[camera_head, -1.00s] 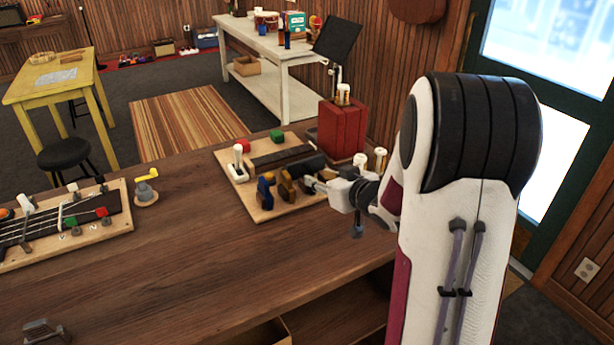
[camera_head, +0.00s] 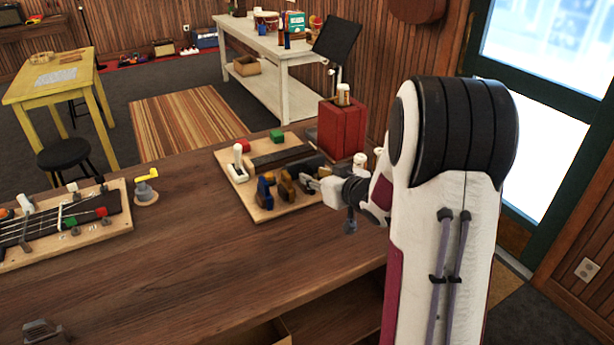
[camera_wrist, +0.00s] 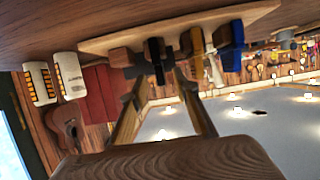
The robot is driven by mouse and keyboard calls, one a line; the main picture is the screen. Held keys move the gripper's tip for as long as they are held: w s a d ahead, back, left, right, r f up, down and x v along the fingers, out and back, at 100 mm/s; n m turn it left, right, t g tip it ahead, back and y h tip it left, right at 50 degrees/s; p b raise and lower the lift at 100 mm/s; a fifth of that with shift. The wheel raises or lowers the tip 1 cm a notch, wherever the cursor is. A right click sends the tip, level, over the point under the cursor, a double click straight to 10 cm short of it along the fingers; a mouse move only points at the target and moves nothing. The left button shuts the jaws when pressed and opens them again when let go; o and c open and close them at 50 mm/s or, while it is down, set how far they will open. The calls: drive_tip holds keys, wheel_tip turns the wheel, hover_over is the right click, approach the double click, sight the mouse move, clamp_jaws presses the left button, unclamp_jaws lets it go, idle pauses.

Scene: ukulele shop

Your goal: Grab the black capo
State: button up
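The black capo (camera_wrist: 157,60) stands on the light wooden board (camera_wrist: 180,25), which appears inverted in the wrist view. In that view, my gripper (camera_wrist: 158,84) is open, with one finger on each side of the black capo's end; I cannot tell whether either touches it. In the head view, my gripper (camera_head: 312,182) is at the board's right side, beside a brown capo (camera_head: 287,187). The black capo is hard to pick out there, partly hidden among dark shapes by my gripper. A blue capo (camera_head: 265,192) stands at the board's front edge.
A red box (camera_head: 342,128) stands behind the board, and a white bottle (camera_head: 360,160) is close to my wrist. A white capo (camera_head: 238,163) and a dark bar (camera_head: 281,158) share the board.

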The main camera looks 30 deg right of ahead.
sight(311, 173)
drive_tip(key=shift+r+x, duration=0.2)
drive_tip(key=shift+x, duration=2.4)
drive_tip(key=shift+w, duration=0.1)
clamp_jaws()
